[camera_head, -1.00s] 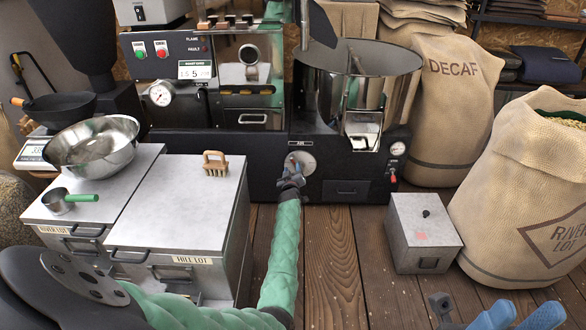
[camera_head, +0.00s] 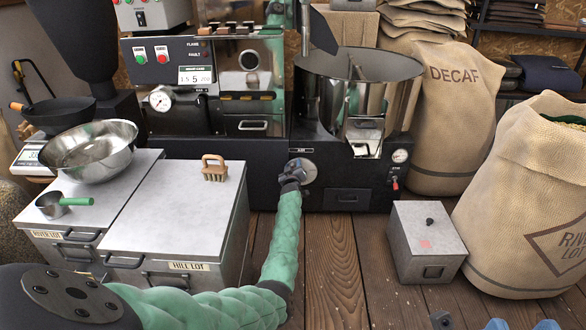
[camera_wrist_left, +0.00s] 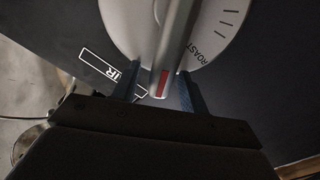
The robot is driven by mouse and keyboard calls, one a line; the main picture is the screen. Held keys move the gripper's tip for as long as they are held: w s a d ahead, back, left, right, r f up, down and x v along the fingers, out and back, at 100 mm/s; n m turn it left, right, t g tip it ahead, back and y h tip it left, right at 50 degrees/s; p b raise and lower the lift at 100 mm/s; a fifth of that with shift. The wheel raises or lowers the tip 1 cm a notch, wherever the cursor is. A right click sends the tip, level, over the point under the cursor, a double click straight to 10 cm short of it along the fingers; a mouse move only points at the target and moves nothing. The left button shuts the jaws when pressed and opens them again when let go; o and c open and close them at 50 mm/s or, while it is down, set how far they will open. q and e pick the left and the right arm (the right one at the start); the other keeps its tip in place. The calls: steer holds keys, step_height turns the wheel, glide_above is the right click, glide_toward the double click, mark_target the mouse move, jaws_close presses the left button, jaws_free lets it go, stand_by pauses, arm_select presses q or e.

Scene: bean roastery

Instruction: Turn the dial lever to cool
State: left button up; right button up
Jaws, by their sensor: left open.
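The round grey dial (camera_head: 308,172) sits on the low black front of the roaster, under a small label. My left gripper (camera_head: 296,170) is at the dial and hides part of it. In the left wrist view the dial (camera_wrist_left: 212,22) shows tick marks and the word ROAST. The metal lever (camera_wrist_left: 174,50), with a red mark near its end, lies between the two blue fingers of my left gripper (camera_wrist_left: 156,88). The gripper is open, with a gap beside the lever. The word cool is not visible. Blue parts of my right gripper (camera_head: 522,325) show at the bottom right edge, mostly cut off.
A red-tipped valve (camera_head: 395,184) is right of the dial. A grey metal box (camera_head: 424,240) stands on the wooden floor, beside a burlap sack (camera_head: 500,210). The Hill Lot bin (camera_head: 165,240), with a wooden brush (camera_head: 214,168) on top, stands left of my left forearm.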

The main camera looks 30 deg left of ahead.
arm_select(q)
steer(key=shift+c, duration=0.2)
jaws_close()
steer(key=shift+r, duration=0.1)
